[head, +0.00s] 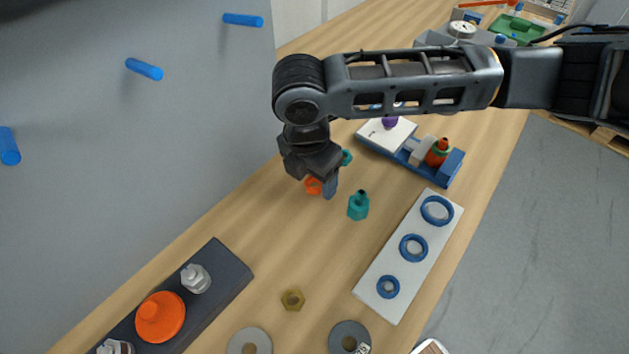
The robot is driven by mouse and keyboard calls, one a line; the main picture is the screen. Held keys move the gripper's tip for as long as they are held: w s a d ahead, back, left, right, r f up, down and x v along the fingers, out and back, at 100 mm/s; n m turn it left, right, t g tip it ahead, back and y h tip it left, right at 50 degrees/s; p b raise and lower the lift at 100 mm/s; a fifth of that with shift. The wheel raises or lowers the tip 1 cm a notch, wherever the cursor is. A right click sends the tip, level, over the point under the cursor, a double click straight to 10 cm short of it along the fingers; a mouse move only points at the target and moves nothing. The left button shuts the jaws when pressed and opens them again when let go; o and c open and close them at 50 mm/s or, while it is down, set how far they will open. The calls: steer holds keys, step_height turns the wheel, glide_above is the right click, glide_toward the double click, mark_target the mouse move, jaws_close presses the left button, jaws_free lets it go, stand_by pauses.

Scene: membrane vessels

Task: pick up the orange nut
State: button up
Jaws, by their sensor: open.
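The orange nut (312,187) lies on the wooden bench, partly hidden behind and under my gripper. My gripper (322,187) points down right at the nut, with a dark blue finger just to the right of it. The gripper is open. The other finger is not clearly visible, so I cannot tell whether the nut sits between the fingers or whether they touch it.
A teal fitting (358,206) stands close to the right, and another teal piece (346,157) is behind. A brass nut (292,300) lies in front. A white plate (411,262) holds blue rings. A dark block (228,268) and grey wall (150,150) are left.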

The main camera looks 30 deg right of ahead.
steer(key=shift+c, duration=0.4)
steer(key=c, duration=1)
steer(key=shift+r, duration=0.1)
